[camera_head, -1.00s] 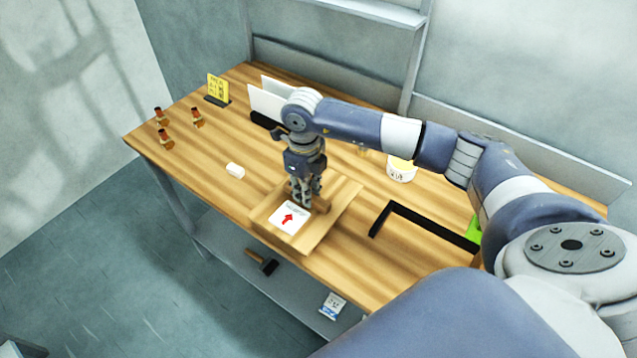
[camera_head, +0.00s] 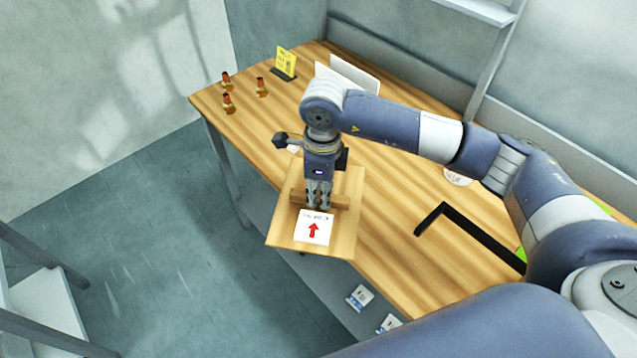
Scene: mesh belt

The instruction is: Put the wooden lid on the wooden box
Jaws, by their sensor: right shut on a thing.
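The wooden lid (camera_head: 283,228) is a flat square board with a raised wooden handle bar (camera_head: 339,201) and a white label with a red arrow. My right gripper (camera_head: 319,207) points down and is shut on the handle bar. The lid is at the table's front edge, and its near part overhangs the edge in the picture. I cannot make out a separate wooden box; the lid and my arm hide what is beneath and behind them. My left gripper is not in view.
The wooden table (camera_head: 385,265) carries a black L-shaped piece (camera_head: 470,238) right of the lid. Several small brown bottles (camera_head: 228,103) and a yellow sign (camera_head: 286,62) stand at the far left. A white tub (camera_head: 458,178) is partly behind my arm. Packets (camera_head: 360,297) lie on the lower shelf.

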